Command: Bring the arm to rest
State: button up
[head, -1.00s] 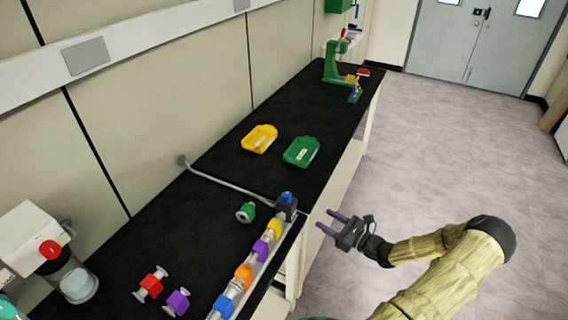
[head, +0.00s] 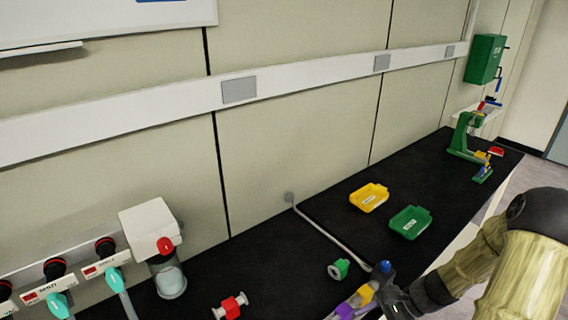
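My arm shows at the lower right, with my gripper (head: 397,300) low in the picture near the front edge of the bench. The gripper's fingers are partly cut off and overlap the dark bench, so I cannot tell whether they are open or shut. No held object is visible. The gripper appears beside the row of coloured valves with a yellow piece (head: 362,294) and a purple piece (head: 345,311).
The black bench (head: 300,250) carries a yellow tray (head: 369,197), a green tray (head: 410,222), a green press-like device (head: 466,135), a green fitting (head: 339,269), a red fitting (head: 231,306) and a glass flask (head: 170,281). A bent metal rod (head: 330,235) crosses the bench.

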jog(key=s+a+r+n+t+h, duration=0.1)
jog(key=s+a+r+n+h, duration=0.1)
jog(key=r+n, duration=0.4)
jog(key=s+a+r+n+t+h, duration=0.1)
jog(key=s+a+r+n+h, duration=0.2)
jog(key=r+n+h, duration=0.3)
jog(key=shift+s+a+r+n, duration=0.2)
jog(key=shift+a+r+n, duration=0.55)
jog(key=shift+r, duration=0.2)
